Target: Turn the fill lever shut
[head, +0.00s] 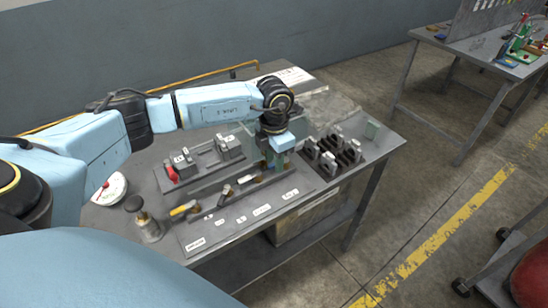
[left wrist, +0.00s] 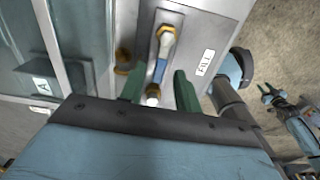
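The fill lever (left wrist: 157,68) shows in the left wrist view on a grey panel, beside a white label (left wrist: 205,62) reading FILL. It has a yellow part, a blue middle and a pale round end. My left gripper (left wrist: 158,82) has its green fingers apart, one on each side of the lever, with visible gaps. In the head view my left gripper (head: 272,160) is low over the right part of the labelled panel (head: 225,222), hiding the lever there. Part of an arm, probably my right one (left wrist: 290,115), shows small at the right of the left wrist view.
Other levers stand left on the panel, one yellow-handled (head: 183,208). Behind are grey blocks with a red handle (head: 171,172). A rack of dark and grey pieces (head: 333,152) stands right of my gripper. A round gauge (head: 109,189) and a brass-necked knob (head: 147,225) are left.

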